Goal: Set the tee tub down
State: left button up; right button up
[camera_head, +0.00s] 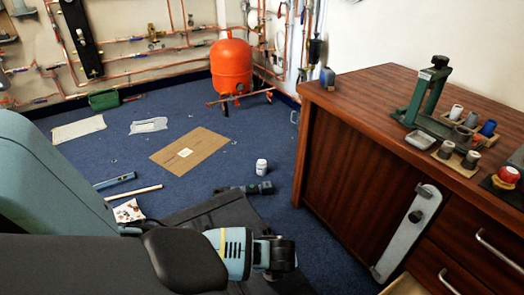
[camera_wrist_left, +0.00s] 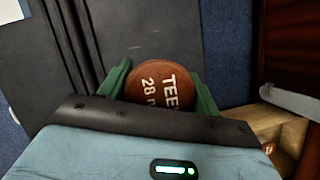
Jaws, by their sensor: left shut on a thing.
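The tee tub (camera_wrist_left: 160,84) shows in the left wrist view as a round brown lid with white lettering, "TEES" and "28". My left gripper (camera_wrist_left: 161,92) is shut on it, with a green finger on either side. The tub's sides and underside are hidden, so I cannot tell whether it touches anything below. In the head view my left arm comes in from the left and ends at the bottom centre; the fingers and the tub cannot be made out there. My right gripper is in neither view.
A cardboard sheet (camera_head: 188,150) and a white tub (camera_head: 261,167) are on the blue carpet. A red tank (camera_head: 231,66) stands behind.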

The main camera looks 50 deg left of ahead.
pick_arm(q)
jog(key=a, duration=0.2)
jog(key=w+a+b, duration=0.1)
jog(key=a, duration=0.3)
jog(key=shift+w+f, duration=0.2)
jog(key=shift+f, duration=0.15)
jog(key=shift+w+a+b, duration=0.1)
jog(key=shift+a+b, duration=0.25)
jog(key=shift+a, duration=0.15)
jog(key=b+x, duration=0.1)
jog(key=x, duration=0.1)
jog(key=b+x, duration=0.1)
jog(key=shift+f, duration=0.45)
jog(key=shift+r, duration=0.1)
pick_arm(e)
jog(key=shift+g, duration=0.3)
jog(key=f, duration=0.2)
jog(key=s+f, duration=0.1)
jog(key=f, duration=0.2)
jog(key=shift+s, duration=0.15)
pick_arm(q)
jog(key=o, duration=1.3)
jog(key=shift+s, duration=0.2)
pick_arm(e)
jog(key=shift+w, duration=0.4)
